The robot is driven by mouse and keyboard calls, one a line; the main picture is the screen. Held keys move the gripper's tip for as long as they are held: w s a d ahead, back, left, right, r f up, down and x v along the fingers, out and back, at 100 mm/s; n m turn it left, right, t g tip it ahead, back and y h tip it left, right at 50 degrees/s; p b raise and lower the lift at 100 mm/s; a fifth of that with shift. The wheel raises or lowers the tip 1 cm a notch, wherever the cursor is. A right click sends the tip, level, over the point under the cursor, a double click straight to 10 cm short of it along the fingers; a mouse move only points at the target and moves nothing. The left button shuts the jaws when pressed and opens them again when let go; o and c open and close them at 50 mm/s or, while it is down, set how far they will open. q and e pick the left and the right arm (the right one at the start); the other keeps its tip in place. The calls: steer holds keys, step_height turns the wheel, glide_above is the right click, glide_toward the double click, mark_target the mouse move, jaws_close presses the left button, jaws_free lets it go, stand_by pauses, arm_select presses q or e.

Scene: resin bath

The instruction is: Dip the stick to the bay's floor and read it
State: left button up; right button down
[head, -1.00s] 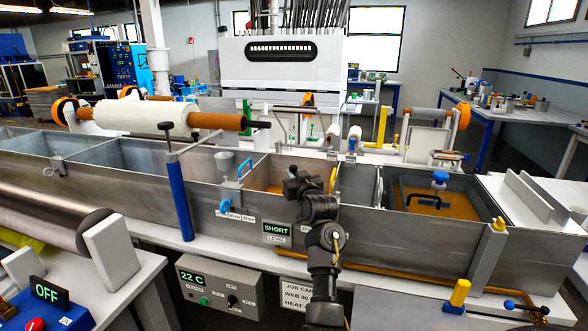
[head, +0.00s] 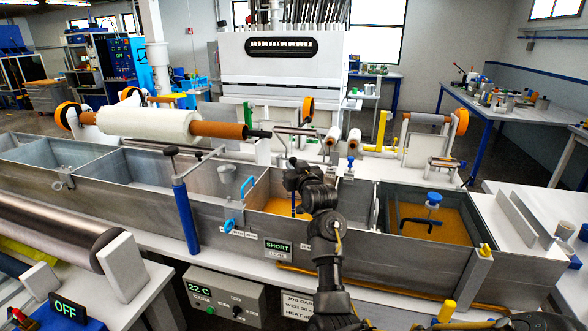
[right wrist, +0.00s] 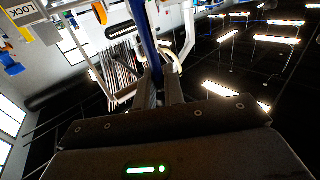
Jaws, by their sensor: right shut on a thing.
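My right gripper (head: 298,178) is over the bay with amber resin, near the middle of the long metal tank. In the right wrist view its two fingers (right wrist: 160,92) are shut on a slim blue stick (right wrist: 150,40). In the head view a short blue length of the stick (head: 293,206) shows below the gripper, pointing down into the bay (head: 262,190). The gripper and wrist hide part of the stick. I cannot tell whether its lower end touches the floor. A small display (head: 277,246) on the tank's front reads SHORT. My left gripper is out of view.
A blue post (head: 186,215) with a T-shaped top stands before the tank on the left. The right bay holds amber resin and a blue-knobbed fitting (head: 433,199). A heater box (head: 225,297) reads 22 C.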

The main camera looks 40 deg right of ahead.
step_height(320, 180, up, 10)
steer(key=p, duration=0.8)
steer(key=shift+r, duration=0.2)
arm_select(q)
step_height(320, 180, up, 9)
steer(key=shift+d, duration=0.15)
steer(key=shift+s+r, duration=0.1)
